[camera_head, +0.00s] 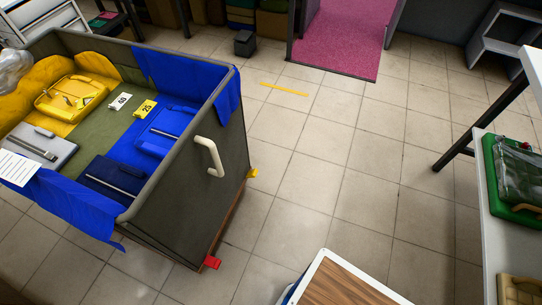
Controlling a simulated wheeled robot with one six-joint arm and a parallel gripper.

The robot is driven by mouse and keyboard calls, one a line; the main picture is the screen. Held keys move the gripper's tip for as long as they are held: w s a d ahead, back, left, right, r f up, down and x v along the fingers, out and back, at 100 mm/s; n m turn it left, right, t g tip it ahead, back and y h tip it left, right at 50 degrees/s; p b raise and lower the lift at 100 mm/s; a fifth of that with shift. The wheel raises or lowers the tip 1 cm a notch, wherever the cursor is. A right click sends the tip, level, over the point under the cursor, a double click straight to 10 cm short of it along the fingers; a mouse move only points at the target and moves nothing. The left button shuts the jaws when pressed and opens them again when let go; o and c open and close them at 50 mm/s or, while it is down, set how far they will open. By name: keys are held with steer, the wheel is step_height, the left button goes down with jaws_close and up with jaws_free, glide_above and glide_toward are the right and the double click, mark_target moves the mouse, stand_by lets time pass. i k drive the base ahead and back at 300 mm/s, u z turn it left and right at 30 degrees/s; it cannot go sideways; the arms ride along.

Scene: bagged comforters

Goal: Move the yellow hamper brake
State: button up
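The hamper (205,213) is a large dark grey-green bin at the left, with a cream handle (209,156) on its right side. A small yellow brake tab (253,173) sticks out low at its far right corner, just above the tiled floor. A small red tab (212,262) sticks out low at its near corner. The yellow tab stands clear, with nothing touching it from the right. My gripper is not in view.
Yellow and blue cloths and bagged items lie in the hamper. Tiled floor (335,190) is open to its right. A wood-topped unit (340,284) stands at the bottom, a white table (490,230) at the right. A yellow strip (284,89) lies on the floor.

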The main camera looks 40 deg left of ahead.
mark_target(252, 174)
steer(key=u, duration=0.5)
steer(key=i, duration=1.4)
steer(key=u, duration=0.7)
